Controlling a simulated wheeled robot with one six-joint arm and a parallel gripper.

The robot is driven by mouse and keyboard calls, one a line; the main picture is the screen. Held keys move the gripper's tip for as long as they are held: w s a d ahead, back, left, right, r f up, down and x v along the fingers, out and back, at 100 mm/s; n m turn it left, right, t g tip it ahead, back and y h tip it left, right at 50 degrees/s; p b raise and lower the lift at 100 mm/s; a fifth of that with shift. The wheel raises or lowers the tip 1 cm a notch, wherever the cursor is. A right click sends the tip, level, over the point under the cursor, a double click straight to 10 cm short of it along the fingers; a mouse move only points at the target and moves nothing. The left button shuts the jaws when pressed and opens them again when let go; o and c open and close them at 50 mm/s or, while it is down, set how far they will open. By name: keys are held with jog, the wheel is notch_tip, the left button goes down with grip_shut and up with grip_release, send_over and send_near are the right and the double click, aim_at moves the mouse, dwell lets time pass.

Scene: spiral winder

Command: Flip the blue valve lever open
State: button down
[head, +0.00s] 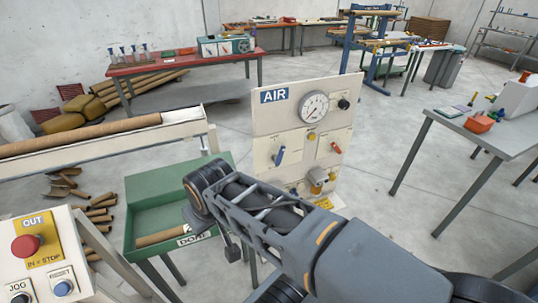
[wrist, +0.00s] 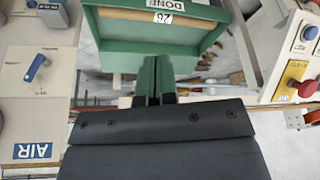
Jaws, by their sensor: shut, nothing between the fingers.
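The blue valve lever (head: 279,155) is on the left half of the upright cream AIR panel (head: 262,122) in the head view. It stands steeply, its upper end leaning slightly right. The lever also shows at the left of the wrist view (wrist: 37,68), where the panel appears turned over. My gripper (wrist: 155,62) is shut and empty in the wrist view, pointing toward the green DONE bin (wrist: 105,56). It is well to one side of the lever and apart from it. In the head view my arm crosses in front of the panel's lower edge, and my fingers cannot be made out clearly.
The panel also carries a gauge (head: 314,108), a red lever (head: 336,147) and a yellow-and-metal fitting (head: 317,178). The green bin (head: 137,205) stands left of the panel. A control box with a red stop button (head: 26,246) is at lower left.

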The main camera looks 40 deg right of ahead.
jog(key=w+d+f+n+t+h, duration=0.1)
jog(key=w+d+f+t, duration=0.15)
jog(key=w, duration=0.55)
jog(key=w+d+f+n+t+h, duration=0.1)
jog(key=w+d+t, duration=0.25)
jog(key=w, duration=0.45)
jog(key=s+d+f+g+h, duration=0.1)
jog(key=d+f+g+h, duration=0.1)
jog(key=d+h, duration=0.4)
jog(key=s+d+f+g+h+b, duration=0.1)
jog(key=d+f+h, duration=0.2)
jog(key=d, duration=1.1)
jog(key=h, duration=0.3)
jog(key=shift+s+d+f+n+g, duration=0.2)
jog(key=shift+s+f+n+g, duration=0.1)
jog(key=shift+s+f+g, duration=0.1)
jog(key=shift+w, duration=0.1)
